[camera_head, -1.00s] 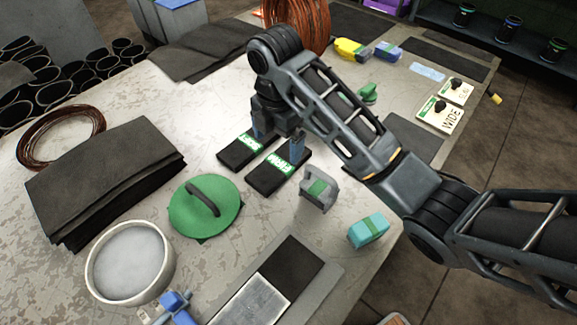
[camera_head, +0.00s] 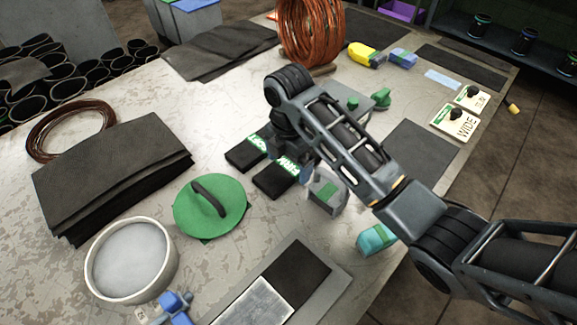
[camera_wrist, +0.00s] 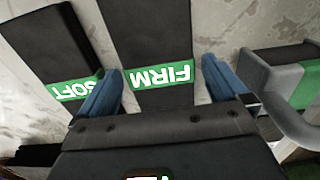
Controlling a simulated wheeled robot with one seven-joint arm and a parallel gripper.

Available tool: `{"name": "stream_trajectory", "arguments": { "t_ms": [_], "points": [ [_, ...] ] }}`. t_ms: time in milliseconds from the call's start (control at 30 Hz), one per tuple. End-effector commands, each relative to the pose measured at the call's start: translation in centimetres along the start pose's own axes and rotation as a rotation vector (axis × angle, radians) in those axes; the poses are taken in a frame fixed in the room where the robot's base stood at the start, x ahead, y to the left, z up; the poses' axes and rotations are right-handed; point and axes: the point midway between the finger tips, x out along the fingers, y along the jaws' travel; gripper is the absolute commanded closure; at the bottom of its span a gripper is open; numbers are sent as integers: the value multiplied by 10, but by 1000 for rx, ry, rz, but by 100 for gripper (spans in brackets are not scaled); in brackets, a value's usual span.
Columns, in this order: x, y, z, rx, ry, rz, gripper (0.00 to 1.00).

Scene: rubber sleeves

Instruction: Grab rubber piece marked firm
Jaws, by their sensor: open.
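The rubber piece marked FIRM (camera_head: 274,183) is a black slab with a green label, lying on the table. In the wrist view the FIRM piece (camera_wrist: 150,40) lies between my two blue fingers, its label near the fingertips. My gripper (camera_wrist: 160,82) is open, with a finger on each side of the piece; I cannot tell its height above the table. In the head view my gripper (camera_head: 290,165) partly hides the label. The piece marked SOFT (camera_head: 243,156) lies just to the left; it also shows in the wrist view (camera_wrist: 50,45), close to the left finger.
A grey tool with a green band (camera_head: 325,190) stands right of the FIRM piece. A teal block (camera_head: 376,238) lies near the table edge. A round green pad with a handle (camera_head: 225,215) is at front left. Stacked black sheets (camera_head: 110,170) and a white bowl (camera_head: 97,265) lie farther left.

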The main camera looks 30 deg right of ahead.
Motion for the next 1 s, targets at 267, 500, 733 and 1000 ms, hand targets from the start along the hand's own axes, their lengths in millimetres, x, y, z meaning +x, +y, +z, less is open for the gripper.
{"name": "stream_trajectory", "arguments": {
  "t_ms": [267,500,733,1000],
  "points": [
    [0,0,0,0,0,0,19],
    [0,0,0,0,1,0,42],
    [-1,0,0,0,0,1,61],
    [-5,0,0,0,0,1,62]
  ]
}}
